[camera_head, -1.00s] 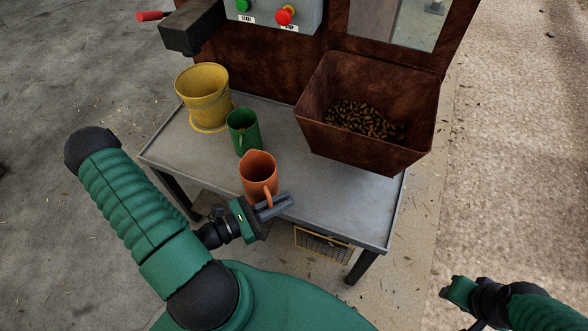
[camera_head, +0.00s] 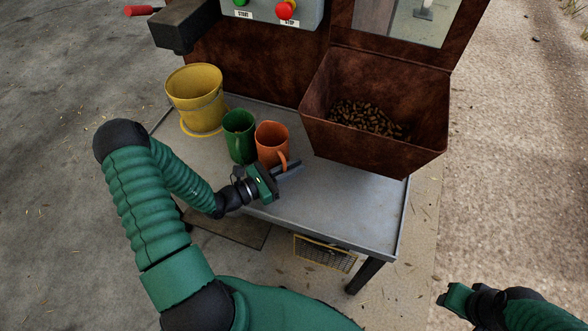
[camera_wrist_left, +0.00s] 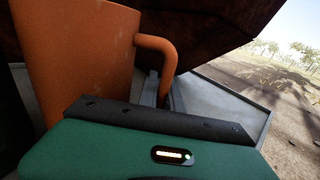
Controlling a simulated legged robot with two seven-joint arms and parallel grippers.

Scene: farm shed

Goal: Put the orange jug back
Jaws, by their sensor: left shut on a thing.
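The orange jug (camera_head: 270,144) is upright at the middle of the grey table (camera_head: 330,212), just right of the green jug (camera_head: 239,132). My left gripper (camera_head: 284,172) is at the jug's near side, shut on its handle. In the left wrist view the jug (camera_wrist_left: 75,55) fills the upper left, with its handle reaching down behind the gripper's dark edge. I cannot tell whether the jug's base touches the table. My right gripper (camera_head: 455,297) is at the lower right, away from the table; its jaws are not clear.
A yellow bucket (camera_head: 195,96) stands at the table's left back. A rusty brown hopper (camera_head: 375,145) with brown pellets (camera_head: 366,119) is at the right back. A control panel (camera_head: 272,14) with green and red buttons is behind. The table's front right is bare.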

